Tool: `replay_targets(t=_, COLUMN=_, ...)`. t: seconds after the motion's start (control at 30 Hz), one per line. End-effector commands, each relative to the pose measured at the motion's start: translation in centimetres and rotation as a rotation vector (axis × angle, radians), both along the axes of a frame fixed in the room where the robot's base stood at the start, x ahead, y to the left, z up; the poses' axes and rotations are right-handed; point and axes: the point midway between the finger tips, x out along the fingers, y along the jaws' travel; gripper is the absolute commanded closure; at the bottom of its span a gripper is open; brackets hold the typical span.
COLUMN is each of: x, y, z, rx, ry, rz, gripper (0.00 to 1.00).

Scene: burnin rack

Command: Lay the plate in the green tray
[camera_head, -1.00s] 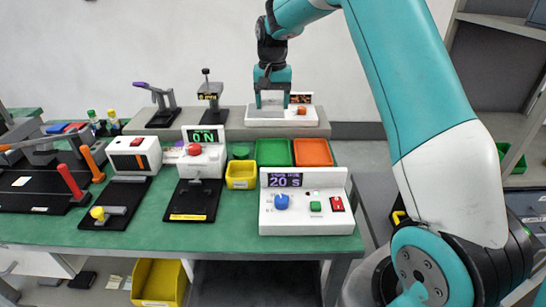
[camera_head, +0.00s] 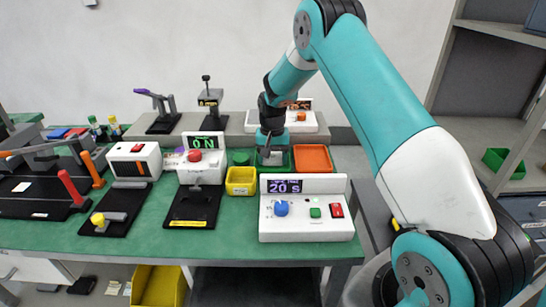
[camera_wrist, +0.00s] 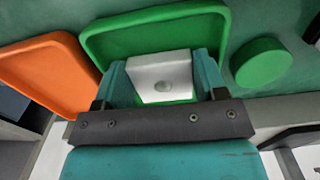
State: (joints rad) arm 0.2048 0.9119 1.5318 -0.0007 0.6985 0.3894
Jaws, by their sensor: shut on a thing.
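The plate (camera_wrist: 160,75) is a light grey square piece with a small round mark at its middle. My gripper (camera_wrist: 162,78) is shut on it, one teal finger at each side. The green tray (camera_wrist: 112,45) lies directly beyond the plate in the wrist view, and the plate overlaps the tray's floor there. In the head view, my gripper (camera_head: 271,156) is over the green tray (camera_head: 289,158) and hides much of it. I cannot tell whether the plate touches the tray floor.
An orange tray (camera_head: 313,158) sits right beside the green one. A round green piece (camera_wrist: 262,63) is on its other side. A yellow bin (camera_head: 240,180) and a white timer box (camera_head: 306,215) stand in front. A white device (camera_head: 302,122) is on the raised shelf behind.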

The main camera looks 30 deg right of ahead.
Motion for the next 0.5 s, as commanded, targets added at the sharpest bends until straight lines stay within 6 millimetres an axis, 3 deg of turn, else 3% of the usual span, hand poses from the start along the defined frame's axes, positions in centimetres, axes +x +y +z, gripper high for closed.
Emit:
replay_targets(t=0.23, x=0.03, y=-0.01, z=-0.20, rx=-0.001, ry=-0.001, rz=0.000, gripper=0.62)
replay_targets(t=0.27, x=0.04, y=-0.01, z=-0.15, rx=0.000, ry=-0.001, rz=0.000, gripper=0.31)
replay_targets(t=0.3, x=0.03, y=-0.02, z=-0.11, rx=0.000, ry=-0.001, rz=0.000, gripper=0.24)
replay_targets(t=0.5, x=0.03, y=-0.03, z=-0.09, rx=0.000, ry=-0.001, rz=0.000, gripper=0.24)
